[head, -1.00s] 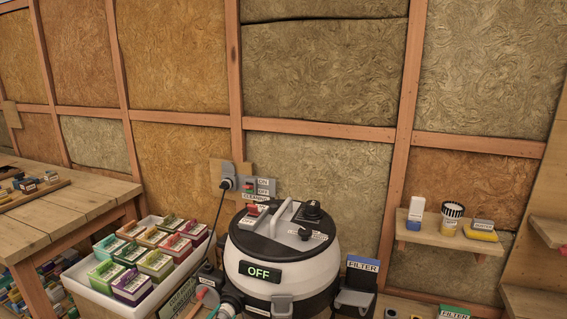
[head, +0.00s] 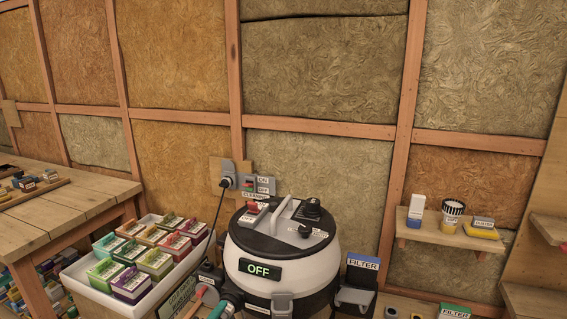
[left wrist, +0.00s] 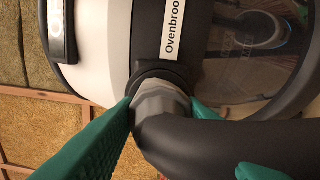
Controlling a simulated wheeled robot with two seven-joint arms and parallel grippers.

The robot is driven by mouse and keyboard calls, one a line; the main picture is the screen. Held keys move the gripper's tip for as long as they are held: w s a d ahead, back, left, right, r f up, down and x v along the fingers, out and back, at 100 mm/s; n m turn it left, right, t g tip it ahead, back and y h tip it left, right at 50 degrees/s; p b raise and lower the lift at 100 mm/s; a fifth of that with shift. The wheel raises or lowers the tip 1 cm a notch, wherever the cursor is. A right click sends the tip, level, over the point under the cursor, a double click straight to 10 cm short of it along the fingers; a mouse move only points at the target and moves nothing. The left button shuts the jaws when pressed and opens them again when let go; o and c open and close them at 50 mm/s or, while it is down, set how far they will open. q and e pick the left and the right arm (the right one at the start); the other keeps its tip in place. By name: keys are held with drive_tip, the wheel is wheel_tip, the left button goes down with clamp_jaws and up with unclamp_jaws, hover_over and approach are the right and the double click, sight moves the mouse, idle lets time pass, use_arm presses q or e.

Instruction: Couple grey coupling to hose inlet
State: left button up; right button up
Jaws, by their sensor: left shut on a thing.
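The grey coupling (left wrist: 158,97) sits between the teal fingers of my left gripper (left wrist: 164,106) in the left wrist view. A thick black hose (left wrist: 225,143) runs from it to the right. The coupling's far end meets the black hose inlet (left wrist: 160,73) on the vacuum's side; I cannot tell how deep it sits. The vacuum (head: 282,255), white with a black top and a green OFF display, stands at the bottom centre of the head view. A teal part of my left gripper (head: 219,309) shows low beside it. My right gripper is not in view.
A white tray (head: 178,272) of coloured boxes stands left of the vacuum, near a wooden table (head: 75,205). A FILTER holder (head: 357,285) is at its right. A power cord runs to the wall socket (head: 228,181). A small shelf (head: 445,236) hangs at the right.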

use_arm(q)
drive_tip(key=shift+w+r+m, duration=0.15)
drive_tip(key=shift+r+m, duration=0.2)
drive_tip(key=shift+m, duration=0.35)
drive_tip(key=o, duration=1.1)
drive_tip(key=shift+c, duration=0.2)
drive_tip(key=shift+o, duration=1.2)
drive_tip(key=shift+w+d+f, duration=0.15)
drive_tip(key=shift+f, duration=0.1)
drive_tip(key=p+v, duration=0.3)
drive_tip(key=v, duration=0.6)
drive_tip(key=shift+s, duration=0.2)
